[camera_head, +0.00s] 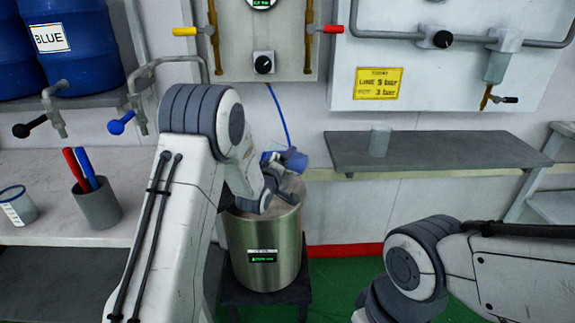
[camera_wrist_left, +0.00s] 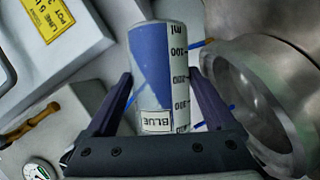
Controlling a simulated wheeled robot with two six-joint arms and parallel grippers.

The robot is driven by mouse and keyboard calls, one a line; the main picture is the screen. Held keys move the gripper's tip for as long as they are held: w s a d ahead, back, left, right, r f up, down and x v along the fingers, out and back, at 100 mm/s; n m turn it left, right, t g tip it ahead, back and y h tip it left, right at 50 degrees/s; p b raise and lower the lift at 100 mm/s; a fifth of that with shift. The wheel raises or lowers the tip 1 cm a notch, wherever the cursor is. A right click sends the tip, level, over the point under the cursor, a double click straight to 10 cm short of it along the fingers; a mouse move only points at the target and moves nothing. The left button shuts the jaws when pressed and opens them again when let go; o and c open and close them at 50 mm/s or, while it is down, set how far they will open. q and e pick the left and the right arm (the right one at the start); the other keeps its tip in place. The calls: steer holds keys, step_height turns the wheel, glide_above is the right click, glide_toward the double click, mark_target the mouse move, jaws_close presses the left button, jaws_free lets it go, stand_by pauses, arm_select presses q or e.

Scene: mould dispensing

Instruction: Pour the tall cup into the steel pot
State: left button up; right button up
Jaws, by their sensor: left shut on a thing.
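The tall cup (camera_wrist_left: 152,65) is clear, with a millilitre scale, a BLUE label and blue contents. My left gripper (camera_wrist_left: 160,80) is shut on it, one finger on each side. In the head view the cup (camera_head: 292,158) is tilted over the back of the steel pot (camera_head: 264,245), partly hidden by my left gripper (camera_head: 278,172). The pot has a small green display and stands on a dark stand. Its round rim (camera_wrist_left: 285,95) is right of the cup in the wrist view. The pot's inside is mostly hidden. My right gripper is out of view.
A grey shelf (camera_head: 450,150) behind, to the right, carries a small clear cup (camera_head: 380,140). A pen holder (camera_head: 98,204) and another cup (camera_head: 17,206) stand on the left counter (camera_head: 60,240). Blue barrels (camera_head: 85,60) with taps are above. My right arm is at lower right.

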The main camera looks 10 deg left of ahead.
mark_target(277, 156)
arm_select(q)
steer(key=shift+a+r+n+t+h+b, duration=0.2)
steer(key=shift+n+t+b, duration=0.1)
steer(key=shift+n+b, duration=0.3)
steer(key=shift+a+r+n+t+h+b, duration=0.1)
steer(key=shift+r+n+t+b, duration=0.2)
steer(key=shift+n, duration=0.4)
steer(key=shift+s+a+r+n+t+b, duration=0.1)
steer(key=shift+a+r+n+t+b, duration=0.2)
steer(key=shift+n, duration=0.35)
steer(key=shift+s+a+r+n+t+b, duration=0.15)
steer(key=shift+r+n+b, duration=0.25)
steer(key=shift+n, duration=0.2)
steer(key=shift+a+r+n+t+b, duration=0.15)
steer(key=shift+r+n+t+b, duration=0.2)
steer(key=shift+n, duration=0.3)
steer(key=shift+r, duration=0.1)
jaws_close()
steer(key=shift+n+b, duration=0.3)
steer(key=shift+n, duration=0.3)
stand_by(3.7)
